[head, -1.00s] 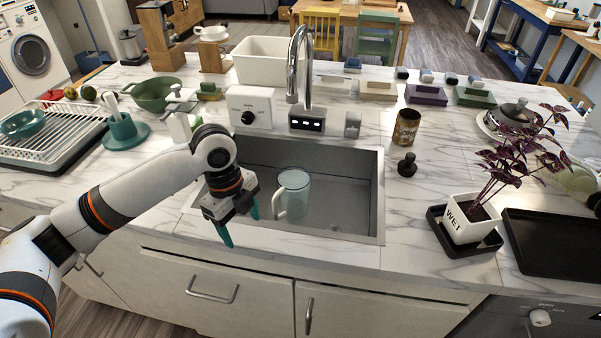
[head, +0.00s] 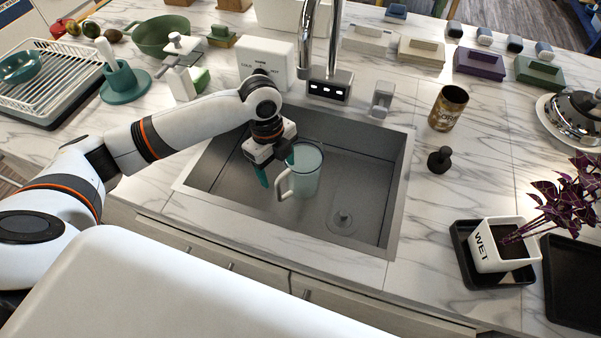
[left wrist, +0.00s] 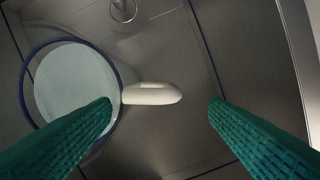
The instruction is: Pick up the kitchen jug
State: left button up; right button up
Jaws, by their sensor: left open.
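The kitchen jug (head: 307,168) stands upright in the grey sink. It is pale green and translucent with a dark blue rim and a white handle (head: 283,184) on its left side. My left gripper (head: 276,170) is open over the sink, just left of the jug and close to the handle. In the left wrist view the jug (left wrist: 75,85) is at the left, seen from above. Its handle (left wrist: 152,94) points right, into the gap between the green fingertips of my left gripper (left wrist: 160,108). No contact with the handle is clear. My right gripper is not in view.
The sink (head: 388,190) has walls all around and a drain (head: 342,222). The tall faucet (head: 333,60) rises behind it. A brown can (head: 447,108) and a black stopper-like object (head: 439,160) stand to the right. A potted plant (head: 497,245) stands at the front right.

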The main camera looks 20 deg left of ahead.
aim_at(281, 180)
pick_arm(q)
jog(key=f, duration=0.2)
jog(key=d+f+p, duration=0.1)
jog(key=f, duration=0.1)
jog(key=shift+f, duration=0.9)
grip_shut()
jog(key=shift+w+r, duration=0.1)
jog(key=shift+r, duration=0.05)
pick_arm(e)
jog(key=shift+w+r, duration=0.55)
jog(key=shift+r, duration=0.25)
